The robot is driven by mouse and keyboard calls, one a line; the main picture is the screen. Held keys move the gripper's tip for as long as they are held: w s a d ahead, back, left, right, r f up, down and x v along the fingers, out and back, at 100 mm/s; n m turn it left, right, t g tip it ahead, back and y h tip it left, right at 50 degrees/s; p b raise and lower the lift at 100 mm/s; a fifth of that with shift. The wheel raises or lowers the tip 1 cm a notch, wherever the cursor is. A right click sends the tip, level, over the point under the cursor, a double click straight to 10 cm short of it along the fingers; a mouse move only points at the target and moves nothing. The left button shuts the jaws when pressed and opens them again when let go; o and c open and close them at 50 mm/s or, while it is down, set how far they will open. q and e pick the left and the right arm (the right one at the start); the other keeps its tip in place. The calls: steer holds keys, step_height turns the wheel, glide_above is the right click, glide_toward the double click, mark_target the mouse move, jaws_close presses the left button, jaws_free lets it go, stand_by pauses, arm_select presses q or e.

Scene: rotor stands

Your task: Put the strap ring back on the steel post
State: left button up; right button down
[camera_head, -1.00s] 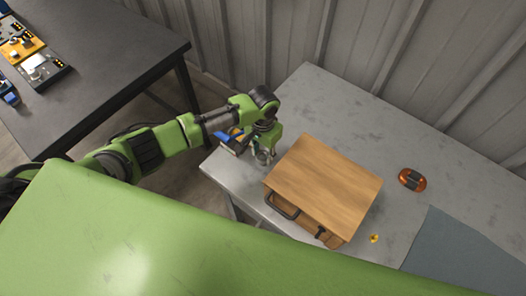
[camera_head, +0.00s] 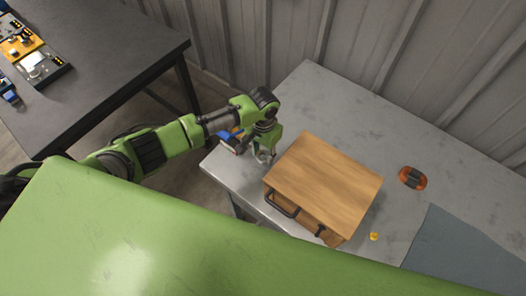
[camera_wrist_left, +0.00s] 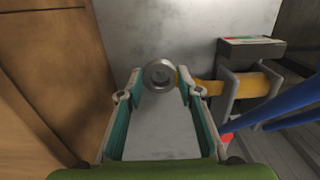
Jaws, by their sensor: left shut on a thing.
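My left gripper (camera_head: 264,157) is low over the grey table's left end, beside the wooden box. In the left wrist view my left gripper (camera_wrist_left: 161,88) is shut on a grey metal strap ring (camera_wrist_left: 160,63), held at the fingertips. A yellow strap (camera_wrist_left: 203,87) runs from the ring to the right, into a grey bracket (camera_wrist_left: 231,92). A round grey face shows inside the ring; I cannot tell whether it is the steel post's top or the table beneath. The post is not clearly visible. My right gripper is out of view.
The wooden box (camera_head: 325,180) with a black handle stands right of my left gripper. A blue-handled item (camera_head: 235,140) lies close on its left. An orange-black object (camera_head: 412,178), a small yellow piece (camera_head: 374,236) and a grey-blue mat (camera_head: 460,255) are farther right. The table's back is clear.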

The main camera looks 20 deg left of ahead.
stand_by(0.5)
arm_select(q)
steer(key=shift+f, duration=0.25)
steer(key=shift+f+b, duration=0.55)
steer(key=shift+f, duration=0.2)
steer(key=shift+f, duration=0.1)
steer(key=o, duration=1.6)
